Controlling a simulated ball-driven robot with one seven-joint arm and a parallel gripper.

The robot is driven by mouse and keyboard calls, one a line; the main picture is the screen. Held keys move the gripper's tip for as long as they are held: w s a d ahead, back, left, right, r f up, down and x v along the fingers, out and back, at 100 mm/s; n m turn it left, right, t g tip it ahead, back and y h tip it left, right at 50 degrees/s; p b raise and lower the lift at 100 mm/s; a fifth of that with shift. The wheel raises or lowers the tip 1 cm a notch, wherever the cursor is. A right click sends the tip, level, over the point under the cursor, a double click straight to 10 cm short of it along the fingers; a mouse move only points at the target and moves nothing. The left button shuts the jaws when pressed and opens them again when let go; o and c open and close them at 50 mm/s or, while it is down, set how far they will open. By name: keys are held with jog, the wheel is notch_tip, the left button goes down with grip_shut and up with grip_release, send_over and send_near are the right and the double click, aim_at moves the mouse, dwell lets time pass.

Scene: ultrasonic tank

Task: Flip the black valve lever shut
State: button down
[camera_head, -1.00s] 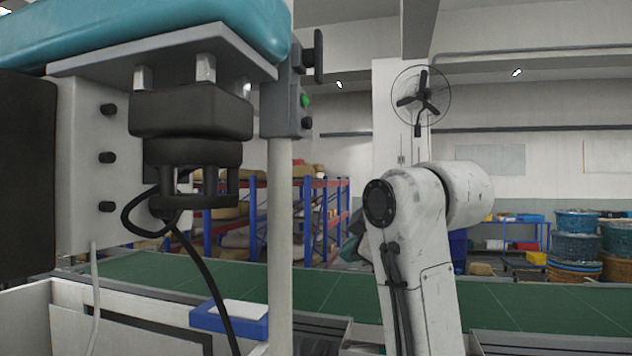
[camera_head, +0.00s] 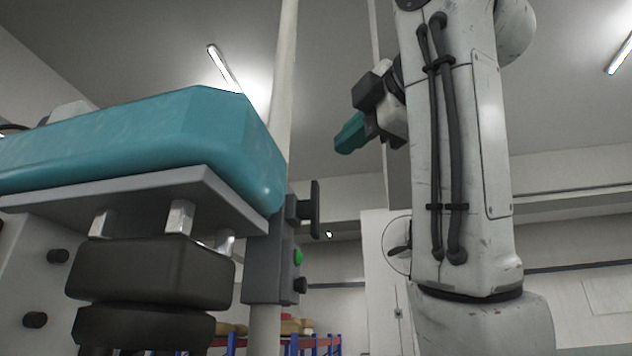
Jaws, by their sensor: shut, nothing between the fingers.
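No part is clearly recognisable as the valve lever. A black upright handle-like piece (camera_head: 315,209) sticks out to the right of the grey control box (camera_head: 268,262); I cannot tell if it is the lever. My gripper (camera_head: 350,134) has teal fingers and is at the end of my raised white arm. It shows small, above and to the right of the handle-like piece in the picture, clear of it. Its fingers look closed, with nothing held. The teal tank (camera_head: 150,140) fills the left side on a grey plate.
Black blocks (camera_head: 150,272) hang under the plate on metal posts. A pale vertical pole (camera_head: 285,90) runs behind the control box. The control box bears a green button (camera_head: 298,257). A wall fan (camera_head: 398,247) and blue racks (camera_head: 300,345) are behind. Open air surrounds my gripper.

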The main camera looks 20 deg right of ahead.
jog(key=shift+s+a+r, duration=0.1)
jog(key=shift+s+r, duration=0.15)
jog(key=shift+r, duration=0.2)
jog(key=shift+w, duration=0.15)
jog(key=p, duration=0.6)
send_over(309, 209)
jog(key=s, duration=0.4)
jog(key=shift+d, duration=0.3)
